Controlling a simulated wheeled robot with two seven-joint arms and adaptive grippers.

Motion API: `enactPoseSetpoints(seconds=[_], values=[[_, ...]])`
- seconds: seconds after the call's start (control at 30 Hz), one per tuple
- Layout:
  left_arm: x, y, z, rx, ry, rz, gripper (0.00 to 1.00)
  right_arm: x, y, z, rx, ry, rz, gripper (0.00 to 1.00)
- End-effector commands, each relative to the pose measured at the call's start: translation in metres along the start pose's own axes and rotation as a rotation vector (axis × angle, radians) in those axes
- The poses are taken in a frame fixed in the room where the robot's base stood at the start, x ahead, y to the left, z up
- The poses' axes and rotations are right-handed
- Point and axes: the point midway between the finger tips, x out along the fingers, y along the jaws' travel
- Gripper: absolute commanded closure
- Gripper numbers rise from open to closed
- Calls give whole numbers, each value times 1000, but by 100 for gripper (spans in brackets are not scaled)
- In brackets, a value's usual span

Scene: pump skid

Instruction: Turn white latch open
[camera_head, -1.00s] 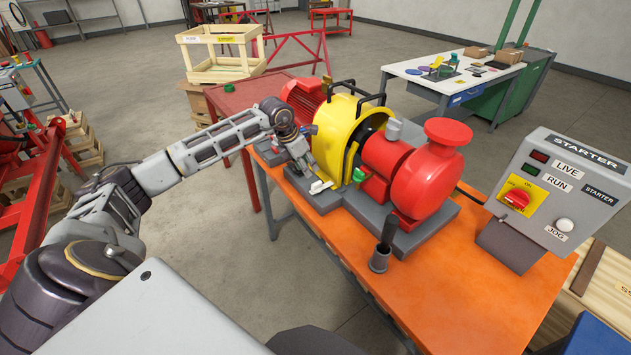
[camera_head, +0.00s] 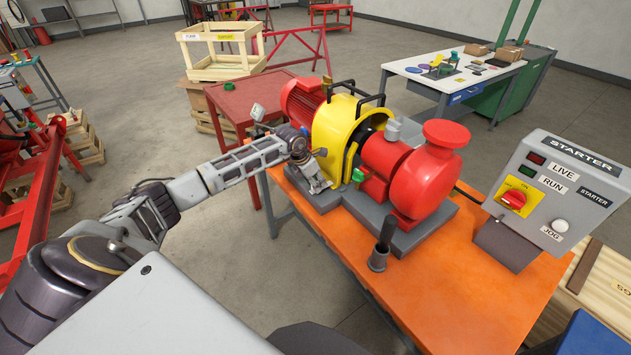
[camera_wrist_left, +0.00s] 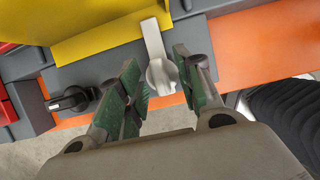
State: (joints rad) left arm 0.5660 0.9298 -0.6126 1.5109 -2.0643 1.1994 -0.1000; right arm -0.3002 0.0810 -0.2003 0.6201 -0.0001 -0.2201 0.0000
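The white latch (camera_wrist_left: 158,62) is a short flat handle on the grey base below the yellow guard. In the left wrist view it lies between the two green-padded fingers of my left gripper (camera_wrist_left: 158,88). The fingers are apart, one on each side of its near end. The right finger is very close to it; I cannot tell if it touches. In the head view my left gripper (camera_head: 317,182) is at the near left side of the yellow guard (camera_head: 335,122), and it hides most or all of the latch. My right gripper is not in view.
A black knob (camera_wrist_left: 70,99) sits left of the fingers on the grey base. The starter box (camera_head: 560,200) is at the right of the orange bench (camera_head: 440,290). The bench front is mostly clear.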

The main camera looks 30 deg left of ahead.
Motion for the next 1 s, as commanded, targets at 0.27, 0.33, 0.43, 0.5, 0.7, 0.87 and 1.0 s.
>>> enactPoseSetpoints(seconds=[0.27,0.33,0.43,0.5,0.7,0.87,1.0], values=[[1,0,0,0,0,0,64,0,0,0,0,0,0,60],[1,0,0,0,0,0,69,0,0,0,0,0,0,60],[1,0,0,0,0,0,82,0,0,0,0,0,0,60],[1,0,0,0,0,0,91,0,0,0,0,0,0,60],[1,0,0,-1,0,0,100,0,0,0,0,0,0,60],[1,0,0,0,0,0,100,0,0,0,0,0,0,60],[1,0,0,4,0,-2,100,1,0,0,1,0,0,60]])
